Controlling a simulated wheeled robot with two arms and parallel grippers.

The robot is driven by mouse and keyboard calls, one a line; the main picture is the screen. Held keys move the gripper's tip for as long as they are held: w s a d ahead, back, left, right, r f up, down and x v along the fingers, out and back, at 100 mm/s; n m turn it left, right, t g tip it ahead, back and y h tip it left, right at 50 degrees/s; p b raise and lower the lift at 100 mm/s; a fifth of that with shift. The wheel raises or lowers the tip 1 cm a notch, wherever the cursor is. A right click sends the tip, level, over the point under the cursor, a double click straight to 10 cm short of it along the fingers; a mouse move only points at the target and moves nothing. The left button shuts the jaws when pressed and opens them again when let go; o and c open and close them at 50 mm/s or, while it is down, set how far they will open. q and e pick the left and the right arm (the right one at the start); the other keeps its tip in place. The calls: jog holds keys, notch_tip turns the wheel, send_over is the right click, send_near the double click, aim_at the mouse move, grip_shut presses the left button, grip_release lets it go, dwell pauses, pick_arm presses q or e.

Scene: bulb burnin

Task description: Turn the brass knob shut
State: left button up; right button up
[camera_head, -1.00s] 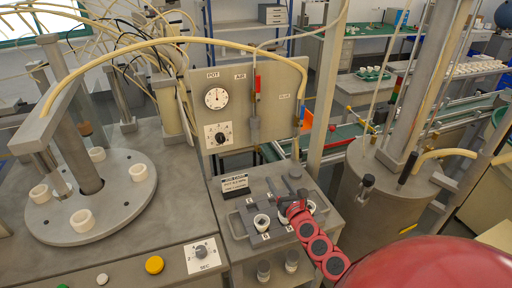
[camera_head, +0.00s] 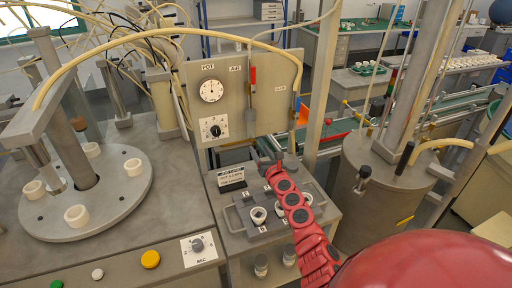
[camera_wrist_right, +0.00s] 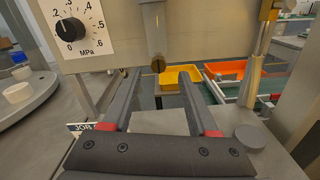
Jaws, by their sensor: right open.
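A small round brass-brown knob (camera_wrist_right: 158,64) with a dark slot shows at the lower end of a grey upright fitting in the right wrist view. This seems to be the fitting (camera_head: 252,112) under the red AIR handle in the head view, where the knob itself is too small to make out. My right gripper (camera_head: 276,158) is open and empty, below the panel and above the back of the bench. In the wrist view, the two fingers of the right gripper (camera_wrist_right: 158,88) point towards the knob, one on each side below it, apart from it. My left gripper is out of view.
A label stand (camera_head: 231,178) and a grey tray (camera_head: 240,219) with white cups lie below. A steel post (camera_head: 316,110) stands at right.

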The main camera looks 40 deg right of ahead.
aim_at(255, 143)
jog(key=shift+w+d+r, duration=0.1)
jog(key=shift+w+r, duration=0.05)
jog(key=shift+w, duration=0.55)
jog(key=shift+w+d+f, duration=0.2)
jog(key=shift+w, duration=0.1)
jog(key=shift+b+x, duration=0.35)
jog(key=shift+x, duration=0.55)
jog(key=shift+a+r, duration=0.1)
grip_shut()
